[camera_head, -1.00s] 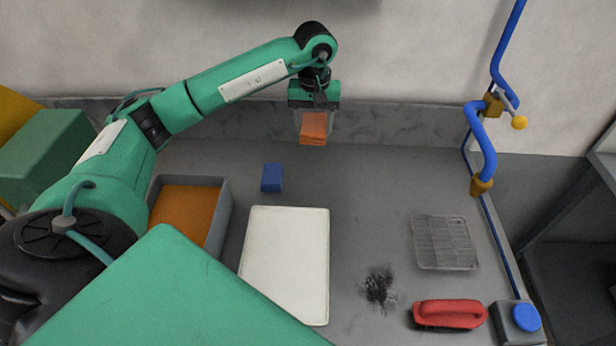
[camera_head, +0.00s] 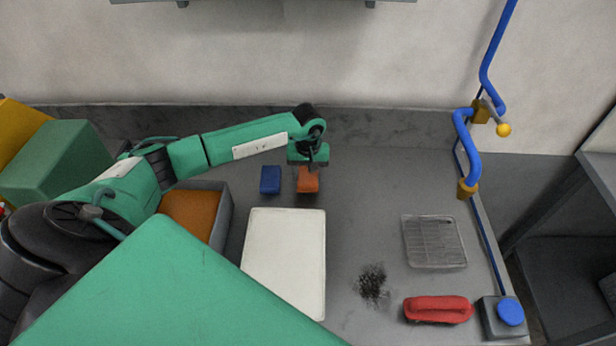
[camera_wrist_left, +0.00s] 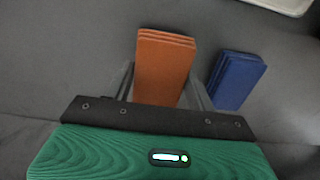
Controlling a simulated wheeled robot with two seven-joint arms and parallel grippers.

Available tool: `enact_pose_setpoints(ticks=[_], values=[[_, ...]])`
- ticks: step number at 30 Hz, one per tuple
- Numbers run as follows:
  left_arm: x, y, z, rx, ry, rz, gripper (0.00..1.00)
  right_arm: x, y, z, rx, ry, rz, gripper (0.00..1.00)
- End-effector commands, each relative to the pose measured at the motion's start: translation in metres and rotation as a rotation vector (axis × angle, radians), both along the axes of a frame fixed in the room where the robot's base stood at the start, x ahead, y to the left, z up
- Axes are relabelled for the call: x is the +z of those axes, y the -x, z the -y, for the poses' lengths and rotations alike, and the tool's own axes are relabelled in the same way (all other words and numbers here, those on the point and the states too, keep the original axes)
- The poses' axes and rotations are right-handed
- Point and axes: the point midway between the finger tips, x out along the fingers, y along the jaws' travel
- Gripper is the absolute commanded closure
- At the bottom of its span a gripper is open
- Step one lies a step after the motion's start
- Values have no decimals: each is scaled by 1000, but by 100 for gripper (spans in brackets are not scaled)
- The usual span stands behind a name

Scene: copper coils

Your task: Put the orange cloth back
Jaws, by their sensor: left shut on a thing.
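The orange cloth (camera_head: 308,183) is a small folded stack. It shows at the back of the grey table, just right of a folded blue cloth (camera_head: 270,180). My left gripper (camera_head: 308,172) comes down over it from above and is shut on it. In the left wrist view the orange cloth (camera_wrist_left: 164,62) sits between the two fingers, with the blue cloth (camera_wrist_left: 236,80) to its right, apart from it. I cannot tell whether the orange cloth touches the table. My right gripper is not in view.
A grey bin with orange contents (camera_head: 190,212) stands at left. A white board (camera_head: 285,262) lies mid-table. A blue pipe (camera_head: 468,150) rises behind.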

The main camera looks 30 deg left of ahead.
Motion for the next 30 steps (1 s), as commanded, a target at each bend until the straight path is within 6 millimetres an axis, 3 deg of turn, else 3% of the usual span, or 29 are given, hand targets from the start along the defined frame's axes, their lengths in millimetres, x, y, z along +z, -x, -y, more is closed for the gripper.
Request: enact_pose_setpoints(ticks=[5,17,18,20,30], values=[[-23,0,1,1,2,-2,69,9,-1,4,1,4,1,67],[-30,0,0,0,0,0,69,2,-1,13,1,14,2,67],[-28,0,0,0,1,-1,36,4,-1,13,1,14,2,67],[-28,0,0,0,1,-1,25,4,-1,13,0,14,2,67],[-26,0,0,1,1,-1,22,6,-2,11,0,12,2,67]])
